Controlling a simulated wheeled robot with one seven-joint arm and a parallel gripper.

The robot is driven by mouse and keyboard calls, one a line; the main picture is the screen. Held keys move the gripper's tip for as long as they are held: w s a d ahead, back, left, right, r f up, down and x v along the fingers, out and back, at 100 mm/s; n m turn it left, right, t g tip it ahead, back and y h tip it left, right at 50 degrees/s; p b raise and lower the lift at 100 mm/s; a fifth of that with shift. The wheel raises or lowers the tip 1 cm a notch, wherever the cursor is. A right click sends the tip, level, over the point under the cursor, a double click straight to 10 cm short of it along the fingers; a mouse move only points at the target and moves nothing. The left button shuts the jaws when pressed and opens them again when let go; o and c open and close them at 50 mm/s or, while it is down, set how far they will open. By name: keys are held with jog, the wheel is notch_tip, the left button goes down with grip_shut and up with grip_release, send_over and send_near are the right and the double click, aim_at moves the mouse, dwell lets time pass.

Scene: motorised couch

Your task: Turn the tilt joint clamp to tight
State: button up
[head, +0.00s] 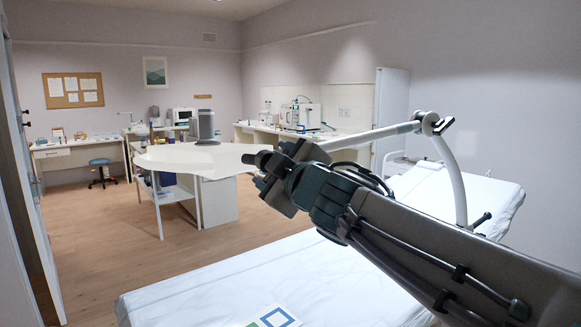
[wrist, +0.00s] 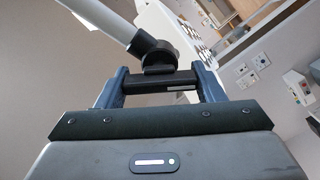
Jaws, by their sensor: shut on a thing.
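In the wrist view, a pale tube ends in a dark joint with a round black clamp (wrist: 158,50). My gripper (wrist: 160,77) has its two blue-grey fingers on either side of a black bar-like part at this clamp and is shut on it. In the head view, my gripper (head: 268,172) is at the near end of the pale support arm (head: 375,135), where my gripper and wrist hide most of the joint. I cannot read any tight or loose marking on the clamp.
A white-covered couch (head: 220,283) lies below my arm, with another covered section (head: 465,190) to the right. A second arm joint with a dark lever (head: 443,126) tops a curved post (head: 457,185). A white table (head: 190,158) stands beyond; floor at left is clear.

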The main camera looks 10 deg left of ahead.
jog(key=shift+n, duration=2.1)
jog(key=o, duration=1)
jog(key=shift+a, duration=0.1)
jog(key=shift+s, duration=0.1)
